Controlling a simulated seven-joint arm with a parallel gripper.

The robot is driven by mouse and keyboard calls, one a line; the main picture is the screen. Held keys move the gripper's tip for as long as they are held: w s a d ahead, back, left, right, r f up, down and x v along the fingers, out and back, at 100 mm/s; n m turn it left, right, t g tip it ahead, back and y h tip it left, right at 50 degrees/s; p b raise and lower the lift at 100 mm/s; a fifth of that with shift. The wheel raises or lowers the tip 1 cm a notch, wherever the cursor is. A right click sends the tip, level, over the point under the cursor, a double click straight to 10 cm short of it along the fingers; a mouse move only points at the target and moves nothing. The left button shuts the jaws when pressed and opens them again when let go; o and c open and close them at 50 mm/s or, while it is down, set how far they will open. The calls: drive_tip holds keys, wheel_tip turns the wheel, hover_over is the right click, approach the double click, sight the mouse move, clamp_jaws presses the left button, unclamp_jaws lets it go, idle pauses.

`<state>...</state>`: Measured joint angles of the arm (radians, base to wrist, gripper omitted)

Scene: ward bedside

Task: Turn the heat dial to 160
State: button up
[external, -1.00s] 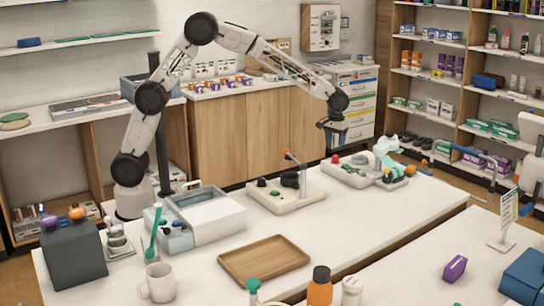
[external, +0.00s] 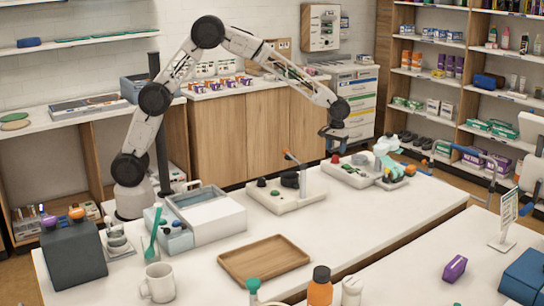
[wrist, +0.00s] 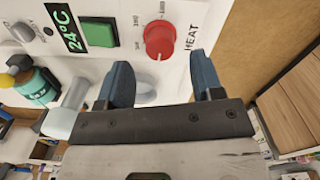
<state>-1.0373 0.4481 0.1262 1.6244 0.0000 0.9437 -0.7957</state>
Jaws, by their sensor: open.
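The red heat dial (wrist: 160,38) is on a white panel (wrist: 120,12) marked HEAT in the wrist view. Small scale numbers lie beside it, too blurred to read surely. A pale pointer mark is on the dial's near edge. In the external view the dial looks like the small red knob (external: 335,158) on the white unit (external: 352,174) at the table's far side. My gripper (wrist: 160,70) is open and empty, its two blue fingers apart, with the dial ahead of the gap between them. In the external view my gripper (external: 333,142) hangs just above the red knob.
A green button (wrist: 99,32) and a 24°C display (wrist: 64,27) sit left of the dial. A teal item with a yellow top (wrist: 36,86) lies further left. Another white unit with a lever (external: 285,190) stands left on the table. The wooden tray (external: 264,258) is nearer.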

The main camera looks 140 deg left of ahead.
sight(335, 156)
drive_tip(key=shift+f, duration=2.3)
drive_tip(key=shift+c, duration=0.3)
drive_tip(key=c, duration=0.9)
drive_tip(key=shift+o, duration=0.2)
